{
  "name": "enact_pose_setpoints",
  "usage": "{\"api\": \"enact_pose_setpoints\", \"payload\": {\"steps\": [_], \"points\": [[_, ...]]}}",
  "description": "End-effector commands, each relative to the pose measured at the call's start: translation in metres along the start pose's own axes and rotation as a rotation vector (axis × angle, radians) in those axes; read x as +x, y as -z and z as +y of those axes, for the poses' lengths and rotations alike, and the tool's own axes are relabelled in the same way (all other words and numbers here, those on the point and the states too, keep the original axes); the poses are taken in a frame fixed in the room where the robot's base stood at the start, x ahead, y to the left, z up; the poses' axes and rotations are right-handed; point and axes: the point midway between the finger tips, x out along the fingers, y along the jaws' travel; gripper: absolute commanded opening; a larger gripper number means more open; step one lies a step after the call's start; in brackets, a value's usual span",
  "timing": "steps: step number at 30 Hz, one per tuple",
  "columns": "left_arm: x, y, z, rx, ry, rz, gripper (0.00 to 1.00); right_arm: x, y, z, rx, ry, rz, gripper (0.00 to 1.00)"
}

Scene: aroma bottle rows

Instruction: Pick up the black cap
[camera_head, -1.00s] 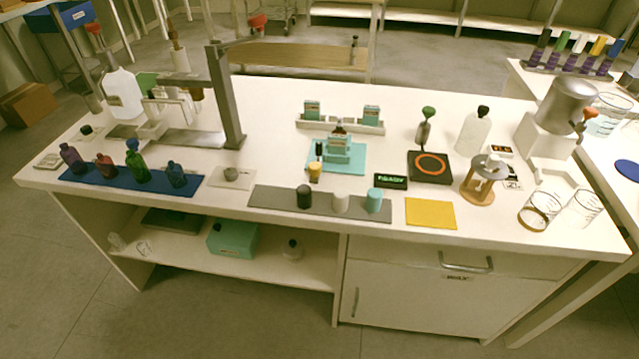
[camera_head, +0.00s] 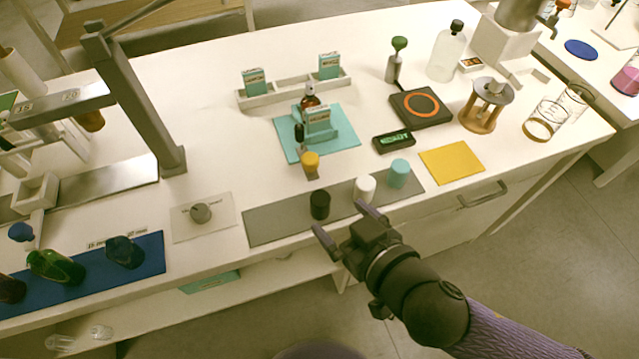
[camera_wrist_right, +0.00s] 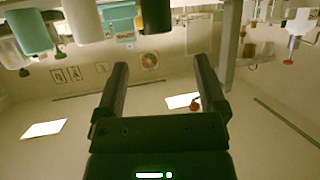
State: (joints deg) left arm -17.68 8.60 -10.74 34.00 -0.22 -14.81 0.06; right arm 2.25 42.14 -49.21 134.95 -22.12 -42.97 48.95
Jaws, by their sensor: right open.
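The black cap (camera_head: 320,204) stands upright on the grey mat (camera_head: 277,224) near the table's front edge. To its right on the same mat are a white cap (camera_head: 364,188) and a teal cap (camera_head: 398,173). My right gripper (camera_head: 344,222) is open and empty in front of the mat, just right of and nearer than the black cap. In the right wrist view its two fingers (camera_wrist_right: 159,88) are spread with nothing between them. A dark cap (camera_wrist_right: 155,15) shows at the top of that view. My left gripper is not in view.
A teal mat (camera_head: 347,142) with a bottle and box is behind the caps. A yellow mat (camera_head: 452,163) and a black scale (camera_head: 421,108) lie to the right. A knob on a pale plate (camera_head: 190,228) and a blue mat (camera_head: 148,247) with bottles are left.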

Motion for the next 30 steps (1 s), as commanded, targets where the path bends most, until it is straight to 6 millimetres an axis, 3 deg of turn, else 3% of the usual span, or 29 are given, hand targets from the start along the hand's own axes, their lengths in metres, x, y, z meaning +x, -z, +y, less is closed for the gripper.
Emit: {"api": "enact_pose_setpoints", "payload": {"steps": [15, 23, 30], "points": [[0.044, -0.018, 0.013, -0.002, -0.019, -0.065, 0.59, 0.093, -0.005, -0.001, 0.000, 0.004, 0.004, 0.91], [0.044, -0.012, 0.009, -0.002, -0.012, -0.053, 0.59, 0.096, -0.002, 0.000, 0.000, 0.003, 0.004, 0.91], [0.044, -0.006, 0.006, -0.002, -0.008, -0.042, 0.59, 0.096, -0.002, 0.000, 0.000, 0.003, 0.003, 0.40]]}}
